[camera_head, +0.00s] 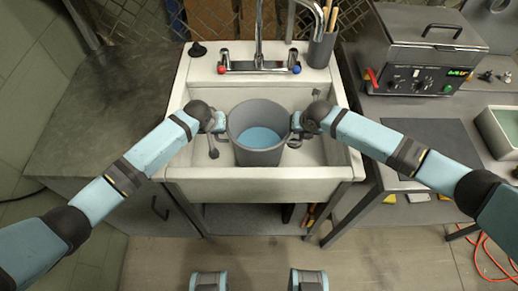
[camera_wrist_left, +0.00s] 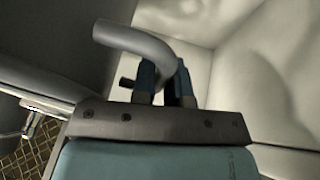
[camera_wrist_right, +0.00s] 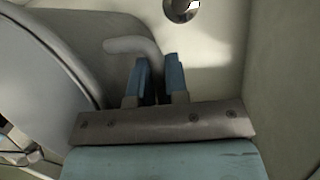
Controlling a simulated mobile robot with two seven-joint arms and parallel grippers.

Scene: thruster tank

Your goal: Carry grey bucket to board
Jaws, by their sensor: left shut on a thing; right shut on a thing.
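The grey bucket (camera_head: 258,157) is upright in the white sink, with light-blue water (camera_head: 259,138) inside. My left gripper (camera_head: 219,124) is at the bucket's left side and shut on its left handle. In the left wrist view the curved grey handle (camera_wrist_left: 135,38) passes between the blue fingers (camera_wrist_left: 165,82). My right gripper (camera_head: 298,124) is at the bucket's right side and shut on its right handle. In the right wrist view the handle (camera_wrist_right: 130,46) curves down to the blue fingers (camera_wrist_right: 157,80). I cannot tell whether the bucket touches the sink floor. The board is not clearly identifiable.
The sink (camera_head: 260,187) surrounds the bucket, its front wall close before it. The faucet (camera_head: 258,65) stands behind. A dark flat mat (camera_head: 428,140) lies on the right counter, near a heater box (camera_head: 420,60) and a green-lined tray (camera_head: 503,130). The left counter (camera_head: 115,115) is clear.

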